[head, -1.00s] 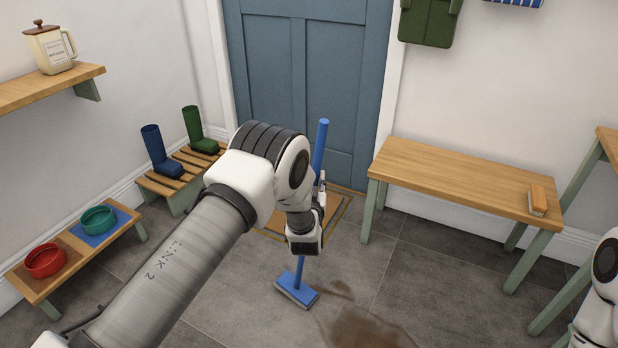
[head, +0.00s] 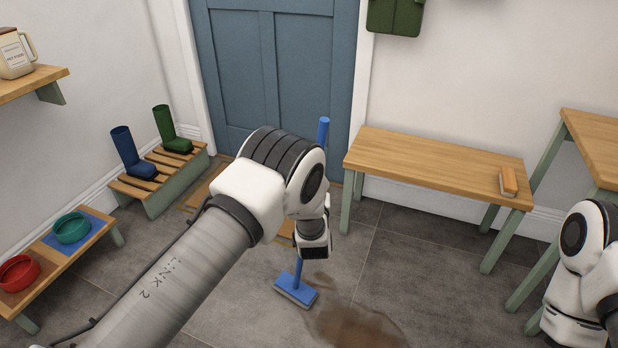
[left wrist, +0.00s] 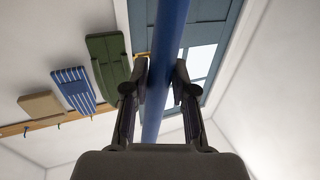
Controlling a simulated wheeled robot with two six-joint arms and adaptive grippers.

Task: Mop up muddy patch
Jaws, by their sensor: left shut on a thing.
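The blue mop (head: 298,289) stands nearly upright, its flat head on the grey floor tiles. The brown muddy patch (head: 352,330) lies on the floor just right of and nearer than the mop head, close beside it. My left gripper (head: 314,244) is shut on the mop's blue handle, partly hidden by my own arm. In the left wrist view the handle (left wrist: 165,70) runs between the two fingers. My right arm shows at the right edge; its gripper is out of view.
A wooden bench (head: 430,166) with an orange-backed brush (head: 509,181) stands right of the blue door (head: 285,70). Boots (head: 125,150) stand on a slatted rack at left. Red (head: 18,271) and teal (head: 72,228) bowls sit on a low stand. A doormat lies partly behind my arm.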

